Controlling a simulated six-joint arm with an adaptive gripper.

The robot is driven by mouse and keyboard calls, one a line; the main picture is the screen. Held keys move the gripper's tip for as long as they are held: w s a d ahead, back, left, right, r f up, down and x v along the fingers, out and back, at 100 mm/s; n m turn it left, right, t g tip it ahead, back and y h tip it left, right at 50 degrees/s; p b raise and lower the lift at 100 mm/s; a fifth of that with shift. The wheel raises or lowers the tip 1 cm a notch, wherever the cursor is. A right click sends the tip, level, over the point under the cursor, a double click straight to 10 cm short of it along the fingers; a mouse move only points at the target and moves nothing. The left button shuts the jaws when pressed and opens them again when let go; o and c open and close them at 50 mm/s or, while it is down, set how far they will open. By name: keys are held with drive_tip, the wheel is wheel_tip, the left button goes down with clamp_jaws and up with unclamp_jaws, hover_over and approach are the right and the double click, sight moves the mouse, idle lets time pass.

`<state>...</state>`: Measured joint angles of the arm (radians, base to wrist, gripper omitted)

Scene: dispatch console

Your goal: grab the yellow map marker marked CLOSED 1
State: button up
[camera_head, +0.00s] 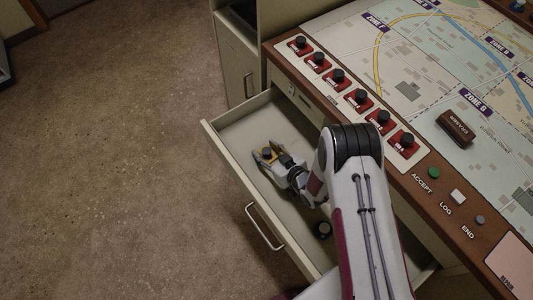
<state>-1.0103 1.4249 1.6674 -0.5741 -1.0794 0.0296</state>
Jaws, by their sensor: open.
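A yellow marker (270,153) with a dark knob lies in the open drawer (238,128), toward its far left part. Its label is too small to read. My gripper (266,156) is down in the drawer at the marker, with its fingers open and the marker at or between their tips. I cannot tell whether the fingers touch it. My arm hides part of the drawer to the right.
A dark round knob (322,229) sits in the drawer near my arm. Several red markers (338,79) with black knobs line the console edge above. A brown eraser (455,128) lies on the map (440,60). The drawer walls surround my gripper.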

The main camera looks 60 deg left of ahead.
sight(266, 151)
clamp_jaws()
drive_tip(key=shift+r, duration=0.1)
idle(0.4)
drive_tip(key=shift+r, duration=4.9)
